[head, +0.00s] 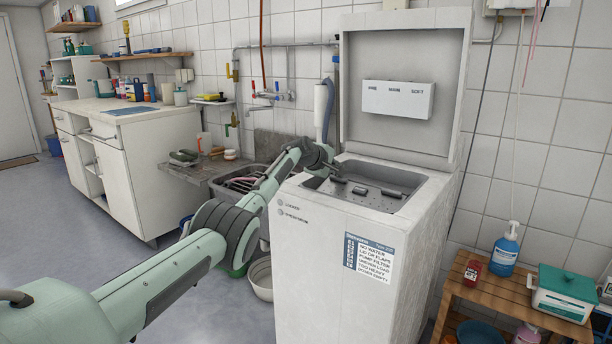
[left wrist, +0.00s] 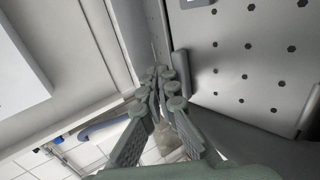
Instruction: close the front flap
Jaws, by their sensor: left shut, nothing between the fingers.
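The white top-loading washer (head: 330,265) stands in the middle of the head view with its lid (head: 400,65) raised upright. In its opening lies a grey drum surface with dark holes (head: 375,194). The left wrist view shows a perforated metal panel (left wrist: 250,62) close beside my fingers. I cannot tell which panel is the front flap or how far it is open. My left gripper (head: 335,172) is at the left part of the opening, its fingers shut and empty. They show in the left wrist view (left wrist: 164,88); contact with the panel is unclear.
A white dispenser box (head: 398,99) sits on the lid's inner face. A sink (head: 240,180) and white cabinet (head: 125,185) are to the left. A wooden stand (head: 490,290) with a blue bottle (head: 505,250) and green-lidded box (head: 565,290) is to the right.

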